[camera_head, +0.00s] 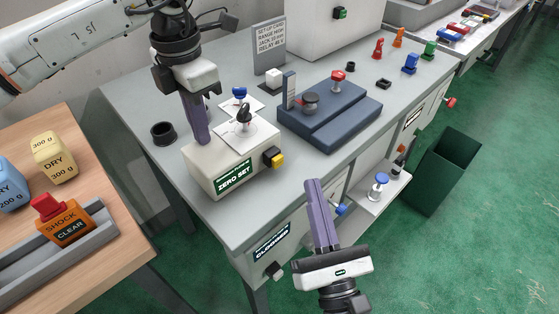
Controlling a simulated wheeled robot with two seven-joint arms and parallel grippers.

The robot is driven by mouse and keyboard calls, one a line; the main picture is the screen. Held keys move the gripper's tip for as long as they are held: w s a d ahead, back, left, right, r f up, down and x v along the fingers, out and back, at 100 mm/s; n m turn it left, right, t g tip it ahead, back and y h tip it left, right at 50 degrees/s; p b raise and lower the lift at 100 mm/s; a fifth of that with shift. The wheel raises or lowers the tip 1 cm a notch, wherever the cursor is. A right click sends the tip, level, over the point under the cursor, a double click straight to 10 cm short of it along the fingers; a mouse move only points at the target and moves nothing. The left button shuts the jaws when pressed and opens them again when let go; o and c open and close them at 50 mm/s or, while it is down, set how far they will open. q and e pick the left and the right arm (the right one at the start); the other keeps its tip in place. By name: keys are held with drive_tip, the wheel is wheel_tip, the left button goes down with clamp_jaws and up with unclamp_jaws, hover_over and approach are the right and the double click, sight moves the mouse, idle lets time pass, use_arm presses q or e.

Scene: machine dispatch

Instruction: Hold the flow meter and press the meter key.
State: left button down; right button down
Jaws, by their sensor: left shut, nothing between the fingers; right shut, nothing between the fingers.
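No part is labelled as the flow meter or meter key. My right gripper (314,184) is shut and empty, in front of the bench's front edge, right of the box.
A dark blue block (345,128) with a black knob and a red knob (337,78) sits right of the box. A black ring (163,132) lies left. An orange SHOCK CLEAR block (66,228) stands on the wooden table. A green bin (440,172) stands on the floor.

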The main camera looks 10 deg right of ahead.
use_arm(q)
drive_tip(key=shift+s+f, duration=0.15)
drive_tip(key=shift+f, duration=0.25)
drive_tip(key=shift+r+p, duration=0.65)
drive_tip(key=shift+r, duration=0.2)
drive_tip(key=shift+r+p, duration=0.85)
drive_tip(key=shift+r, duration=0.7)
drive_tip(key=shift+w+r+p, duration=0.2)
drive_tip(key=shift+r+p, duration=0.15)
drive_tip(key=shift+r, duration=0.95)
